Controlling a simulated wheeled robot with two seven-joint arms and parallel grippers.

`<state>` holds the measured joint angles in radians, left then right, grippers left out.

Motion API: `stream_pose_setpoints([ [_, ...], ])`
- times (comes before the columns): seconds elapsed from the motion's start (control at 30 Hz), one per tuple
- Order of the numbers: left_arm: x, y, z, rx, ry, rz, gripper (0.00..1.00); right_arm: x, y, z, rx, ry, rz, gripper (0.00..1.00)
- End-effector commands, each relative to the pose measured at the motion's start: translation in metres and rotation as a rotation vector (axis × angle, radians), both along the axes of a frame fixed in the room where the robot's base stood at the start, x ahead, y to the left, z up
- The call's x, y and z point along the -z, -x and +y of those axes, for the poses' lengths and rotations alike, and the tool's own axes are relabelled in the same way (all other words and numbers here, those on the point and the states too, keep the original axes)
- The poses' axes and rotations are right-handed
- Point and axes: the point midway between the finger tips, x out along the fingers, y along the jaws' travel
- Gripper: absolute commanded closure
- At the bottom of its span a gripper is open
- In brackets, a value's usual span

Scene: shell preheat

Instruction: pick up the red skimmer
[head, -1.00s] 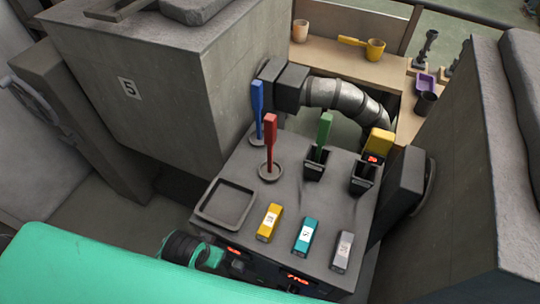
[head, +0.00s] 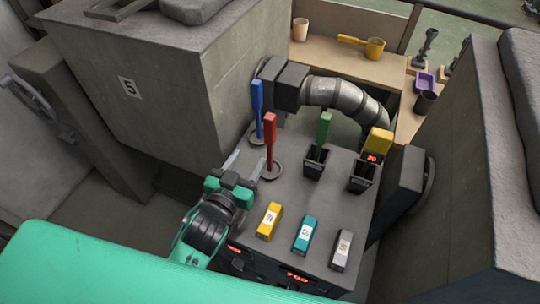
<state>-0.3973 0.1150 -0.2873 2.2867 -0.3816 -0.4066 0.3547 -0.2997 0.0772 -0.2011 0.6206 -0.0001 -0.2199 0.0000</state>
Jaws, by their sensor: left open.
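The red skimmer (head: 271,138) stands upright on the grey worktop, its foot in a small round dish (head: 271,172). My left gripper (head: 247,165) is open, its two grey fingers pointing toward the lower part of the red skimmer. The fingers look close to the skimmer, and I cannot tell whether they touch it. Nothing shows between them. My right gripper is not in view.
A blue skimmer (head: 257,105) stands just behind the red one. A green one (head: 322,135) and a yellow one (head: 377,141) stand in black holders to the right. Yellow (head: 269,221), teal (head: 305,235) and grey (head: 341,250) blocks lie in front.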

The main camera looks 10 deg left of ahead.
Motion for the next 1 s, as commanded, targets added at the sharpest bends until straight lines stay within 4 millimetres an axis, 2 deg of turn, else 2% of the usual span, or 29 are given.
stream_pose_setpoints([
  [0.23, -0.014, -0.012, -0.012, 0.033, 0.016, -0.080, 0.49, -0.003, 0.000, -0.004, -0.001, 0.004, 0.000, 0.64],
  [0.6, -0.015, -0.070, -0.023, 0.032, 0.015, -0.078, 0.49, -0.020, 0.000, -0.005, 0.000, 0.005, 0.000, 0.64],
  [0.87, -0.013, -0.089, -0.027, 0.032, 0.015, -0.076, 0.49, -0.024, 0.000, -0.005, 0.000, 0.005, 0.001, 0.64],
  [1.0, -0.016, -0.103, -0.029, 0.031, 0.015, -0.076, 0.49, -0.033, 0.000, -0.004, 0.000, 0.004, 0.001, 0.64],
])
